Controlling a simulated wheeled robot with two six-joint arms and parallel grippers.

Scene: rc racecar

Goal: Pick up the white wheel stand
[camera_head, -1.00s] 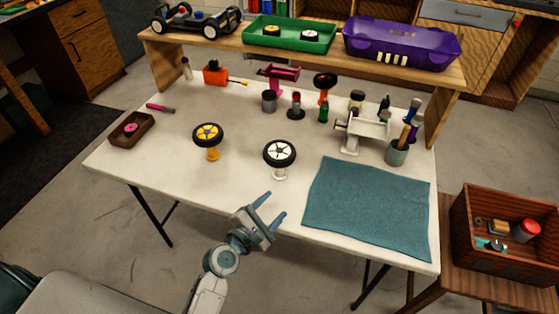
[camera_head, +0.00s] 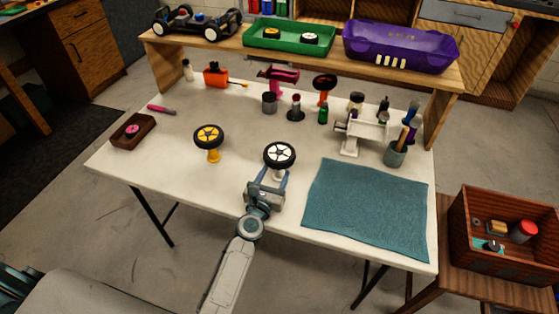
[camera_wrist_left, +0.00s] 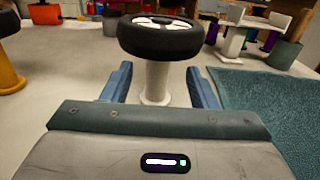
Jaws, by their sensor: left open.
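The white wheel stand (camera_head: 278,174) stands upright on the table with a black-tyred, white-spoked wheel (camera_head: 279,154) on top. In the left wrist view the stand's white post (camera_wrist_left: 156,83) is straight ahead, with the wheel (camera_wrist_left: 160,38) above it. My left gripper (camera_head: 268,180) is open. Its two blue fingers (camera_wrist_left: 156,88) are on either side of the post, below the wheel, with gaps on both sides. The stand's base is partly hidden by the gripper. My right gripper is not in view.
A yellow wheel stand (camera_head: 213,156) with a yellow-spoked wheel stands to the left. A teal mat (camera_head: 366,208) lies to the right. A white car stand (camera_head: 350,142) and a tool cup (camera_head: 395,155) are behind the mat. The table's front edge is close.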

